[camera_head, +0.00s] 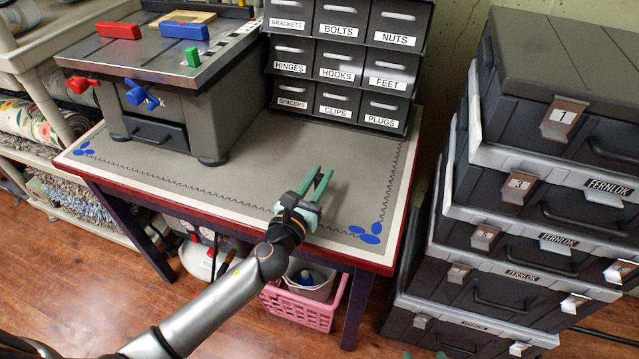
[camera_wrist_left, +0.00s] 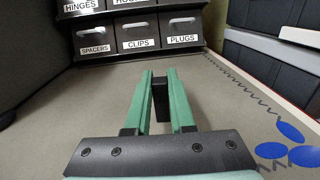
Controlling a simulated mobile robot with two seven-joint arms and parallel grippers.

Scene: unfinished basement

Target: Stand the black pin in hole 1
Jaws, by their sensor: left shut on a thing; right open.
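My left gripper (camera_head: 322,177) is over the right part of the grey bench mat, with its green fingers pointing away from me. In the left wrist view its fingers (camera_wrist_left: 160,75) are shut on a dark upright block, which looks like the black pin (camera_wrist_left: 160,100). The pin is too hidden to make out in the head view. My right gripper (camera_head: 425,355) shows only as green fingertips at the bottom edge, apart and empty. A pale strip with small dark marks (camera_head: 228,45) runs along the right edge of the metal-topped unit. I cannot tell which mark is hole 1.
The metal-topped unit (camera_head: 130,55) carries red, blue and green blocks. A labelled drawer rack (camera_head: 338,65) stands behind my left gripper. Stacked black cases (camera_head: 530,190) stand right of the bench. The bench mat (camera_head: 240,150) between unit and gripper is clear.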

